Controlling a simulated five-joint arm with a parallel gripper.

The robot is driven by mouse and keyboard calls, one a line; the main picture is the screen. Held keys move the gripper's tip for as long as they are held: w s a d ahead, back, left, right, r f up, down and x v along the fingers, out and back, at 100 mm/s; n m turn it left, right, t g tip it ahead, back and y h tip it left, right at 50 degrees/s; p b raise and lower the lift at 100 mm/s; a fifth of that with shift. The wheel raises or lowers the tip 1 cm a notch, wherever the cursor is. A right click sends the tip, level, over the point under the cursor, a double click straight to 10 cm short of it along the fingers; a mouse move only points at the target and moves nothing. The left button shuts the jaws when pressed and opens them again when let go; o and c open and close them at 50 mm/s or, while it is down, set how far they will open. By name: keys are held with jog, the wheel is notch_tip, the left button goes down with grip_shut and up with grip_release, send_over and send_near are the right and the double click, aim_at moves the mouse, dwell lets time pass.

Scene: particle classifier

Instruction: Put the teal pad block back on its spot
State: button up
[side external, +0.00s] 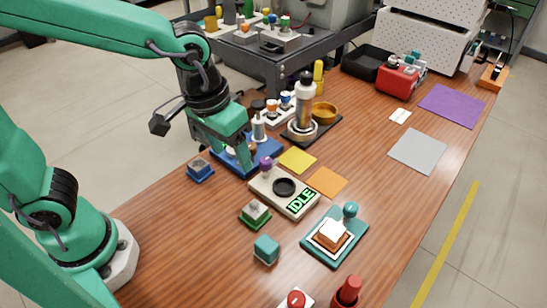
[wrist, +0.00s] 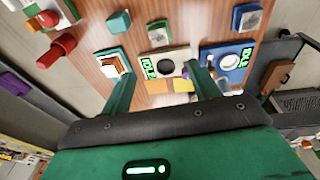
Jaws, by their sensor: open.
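A teal block (side external: 266,249) sits alone on the wooden table near the front, left of a teal pad (side external: 351,238). The pad carries an orange and white stacked piece (side external: 332,234) and a teal knob (side external: 350,210). In the wrist view the teal block (wrist: 119,22) is at the top and the pad (wrist: 107,53) is partly behind a finger. My gripper (side external: 226,152) is open and empty, over or close to the blue station, well behind the teal block. Its two spread fingers also show in the wrist view (wrist: 160,84).
A beige IDLE panel (side external: 284,192) stands between my gripper and the pad. A green-based block (side external: 255,213) and a blue-based block (side external: 200,170) stand nearby. A red cylinder (side external: 346,292) is at the front. The table right of the pad is clear.

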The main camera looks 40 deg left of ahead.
jog(key=s+a+r+t, duration=0.2)
jog(key=a, duration=0.5)
jog(key=s+a+r+t+y, duration=0.1)
jog(key=s+a+r, duration=0.2)
jog(key=a, duration=0.4)
jog(key=shift+s+a+t, duration=0.25)
jog(key=shift+s+t, duration=0.05)
jog(key=shift+t, duration=0.1)
